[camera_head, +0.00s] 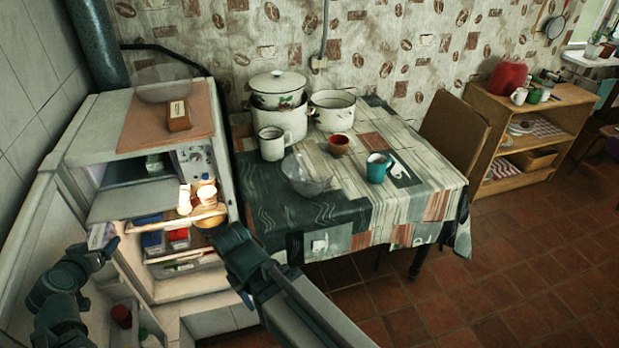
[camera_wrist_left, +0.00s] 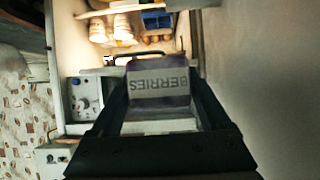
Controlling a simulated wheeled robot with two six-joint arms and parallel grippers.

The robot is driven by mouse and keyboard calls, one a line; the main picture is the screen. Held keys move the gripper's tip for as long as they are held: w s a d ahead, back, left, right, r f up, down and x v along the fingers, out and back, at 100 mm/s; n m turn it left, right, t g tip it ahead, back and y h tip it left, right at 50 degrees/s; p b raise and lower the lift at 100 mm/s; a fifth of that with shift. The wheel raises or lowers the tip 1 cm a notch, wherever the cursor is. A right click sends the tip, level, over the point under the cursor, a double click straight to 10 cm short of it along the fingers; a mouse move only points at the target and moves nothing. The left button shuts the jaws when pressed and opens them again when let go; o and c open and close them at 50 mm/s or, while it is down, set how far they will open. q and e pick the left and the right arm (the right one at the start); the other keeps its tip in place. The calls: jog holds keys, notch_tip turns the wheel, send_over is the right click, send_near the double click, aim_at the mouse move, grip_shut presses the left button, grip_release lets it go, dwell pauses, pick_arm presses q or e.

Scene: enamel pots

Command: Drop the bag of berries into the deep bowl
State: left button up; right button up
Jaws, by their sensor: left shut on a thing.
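A bag labelled BERRIES (camera_wrist_left: 158,85) sits between the fingers of my left gripper (camera_wrist_left: 159,100) in the left wrist view. In the head view the left gripper (camera_head: 98,248) is shut on the bag, whose pale edge (camera_head: 97,236) shows, in front of the open fridge at the left. A clear glass bowl (camera_head: 306,176) stands on the table's front left part. Another clear bowl (camera_head: 165,85) stands on top of the fridge. I cannot tell which is the deep bowl. My right gripper (camera_head: 232,240) is near the fridge's right front edge; its jaws are unclear.
The open fridge (camera_head: 160,265) holds packages on its shelves. On the table (camera_head: 345,215) stand white enamel pots (camera_head: 333,108), a white mug (camera_head: 271,144), a small red bowl (camera_head: 339,145) and a teal mug (camera_head: 378,167). A chair (camera_head: 455,130) is at the table's right.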

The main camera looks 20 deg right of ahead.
dwell(0.4)
pick_arm(q)
notch_tip(320, 180, up, 5)
jog(key=p, duration=0.5)
jog(key=shift+f, duration=0.15)
jog(key=shift+d, duration=0.1)
